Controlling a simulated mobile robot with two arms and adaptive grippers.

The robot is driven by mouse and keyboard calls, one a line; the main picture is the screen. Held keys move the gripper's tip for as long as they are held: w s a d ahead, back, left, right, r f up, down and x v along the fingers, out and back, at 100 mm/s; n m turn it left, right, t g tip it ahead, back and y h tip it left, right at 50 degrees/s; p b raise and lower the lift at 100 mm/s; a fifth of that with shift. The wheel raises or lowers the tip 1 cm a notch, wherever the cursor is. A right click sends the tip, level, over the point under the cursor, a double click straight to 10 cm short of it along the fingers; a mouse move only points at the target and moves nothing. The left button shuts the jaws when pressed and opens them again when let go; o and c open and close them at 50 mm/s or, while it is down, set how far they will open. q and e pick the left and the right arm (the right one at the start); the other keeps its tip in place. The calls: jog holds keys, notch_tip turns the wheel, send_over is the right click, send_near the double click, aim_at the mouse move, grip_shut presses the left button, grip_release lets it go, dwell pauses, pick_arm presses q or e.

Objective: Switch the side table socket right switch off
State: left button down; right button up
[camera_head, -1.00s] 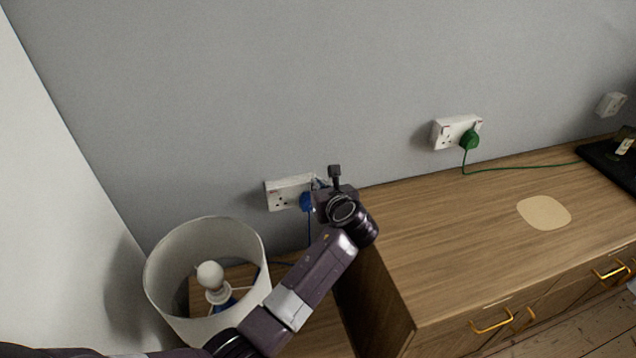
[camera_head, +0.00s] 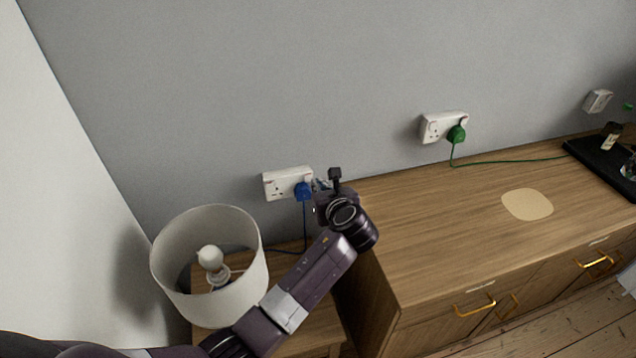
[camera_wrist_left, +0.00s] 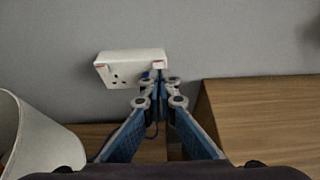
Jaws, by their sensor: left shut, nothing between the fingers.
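The side table socket (camera_head: 281,184) is a white double wall socket above the side table (camera_head: 318,322). A blue plug (camera_head: 303,191) sits in its right outlet, with a blue cord hanging down. My left gripper (camera_head: 320,184) is at the socket's right end, its fingertips small and partly hidden by my wrist. In the left wrist view, the socket (camera_wrist_left: 128,65) is straight ahead and my left gripper (camera_wrist_left: 158,82) is shut and empty, its fingertips just below the right switch (camera_wrist_left: 158,65). I cannot tell whether they touch it. The fingers hide most of the plug. My right gripper is not in view.
A white lampshade with a bulb (camera_head: 205,295) stands on the side table at left. A wooden cabinet (camera_head: 440,230) with gold handles fills the right. A second socket (camera_head: 436,127) holds a green plug (camera_head: 457,134). A black tray (camera_head: 595,165) lies at far right.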

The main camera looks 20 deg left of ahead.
pick_arm(q)
jog(key=r+v, duration=0.1)
jog(key=v, duration=0.5)
jog(key=shift+r, duration=0.35)
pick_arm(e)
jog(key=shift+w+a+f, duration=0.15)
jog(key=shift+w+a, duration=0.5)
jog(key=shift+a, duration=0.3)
pick_arm(q)
jog(key=shift+a, duration=0.1)
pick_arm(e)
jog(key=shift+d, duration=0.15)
